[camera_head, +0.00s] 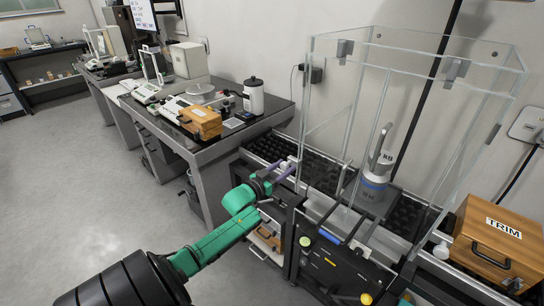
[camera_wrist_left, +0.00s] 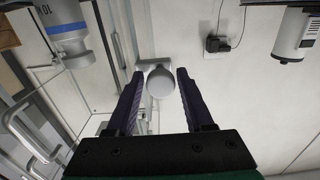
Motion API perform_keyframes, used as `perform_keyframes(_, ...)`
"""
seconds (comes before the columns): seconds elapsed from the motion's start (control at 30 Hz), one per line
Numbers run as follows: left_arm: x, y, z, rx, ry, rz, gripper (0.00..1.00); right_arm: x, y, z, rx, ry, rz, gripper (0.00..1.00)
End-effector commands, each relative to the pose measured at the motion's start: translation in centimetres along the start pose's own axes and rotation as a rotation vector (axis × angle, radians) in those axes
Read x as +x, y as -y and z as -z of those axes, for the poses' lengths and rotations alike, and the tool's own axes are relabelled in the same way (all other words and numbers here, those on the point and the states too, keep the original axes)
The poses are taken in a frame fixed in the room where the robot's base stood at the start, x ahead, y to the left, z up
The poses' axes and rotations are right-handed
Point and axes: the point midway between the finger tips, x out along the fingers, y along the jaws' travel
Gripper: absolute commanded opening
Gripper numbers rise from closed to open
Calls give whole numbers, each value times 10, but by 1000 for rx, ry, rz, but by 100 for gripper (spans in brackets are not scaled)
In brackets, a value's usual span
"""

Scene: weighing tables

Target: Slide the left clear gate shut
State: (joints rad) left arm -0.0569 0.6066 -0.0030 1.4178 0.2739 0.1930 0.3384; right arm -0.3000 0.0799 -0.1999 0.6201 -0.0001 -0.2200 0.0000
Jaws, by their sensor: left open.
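The clear box (camera_head: 330,60) stands on the balance bench, with thin clear walls. Its left clear gate is hard to tell from the other panes, and I cannot tell how far it is open. In the left wrist view a pale round knob (camera_wrist_left: 161,81) sits between my left fingers, apparently on the gate. My left gripper (camera_head: 292,165) is open at the box's left side; its purple fingers (camera_wrist_left: 160,73) stand on either side of the knob with gaps showing. A grey and white weight with a blue band (camera_head: 375,183) stands inside the box. My right gripper is not in view.
A wooden TRIM box (camera_head: 500,240) sits at the right, near a white knob (camera_head: 441,250). A black wall plug (camera_head: 312,74) is behind. A side table at the left holds a wooden case (camera_head: 201,122) and a white canister (camera_head: 254,97). The floor at left is clear.

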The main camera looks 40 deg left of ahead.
Motion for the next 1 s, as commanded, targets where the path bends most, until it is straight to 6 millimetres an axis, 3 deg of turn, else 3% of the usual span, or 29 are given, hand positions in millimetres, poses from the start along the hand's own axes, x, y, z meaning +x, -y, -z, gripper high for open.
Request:
perform_keyframes(0.27, -48, 0, -1, -2, 5, 0, 52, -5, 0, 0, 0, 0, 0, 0)
perform_keyframes(0.5, -111, 0, -2, -1, 8, 1, 52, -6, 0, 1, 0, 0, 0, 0)
perform_keyframes(0.6, -129, 0, -3, -1, 7, 1, 52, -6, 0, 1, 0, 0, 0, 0)
perform_keyframes(0.73, -139, 0, -1, 0, 5, 0, 52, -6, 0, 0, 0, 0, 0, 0)
perform_keyframes(1.0, -139, 0, -1, 0, 4, 0, 52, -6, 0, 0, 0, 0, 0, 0)
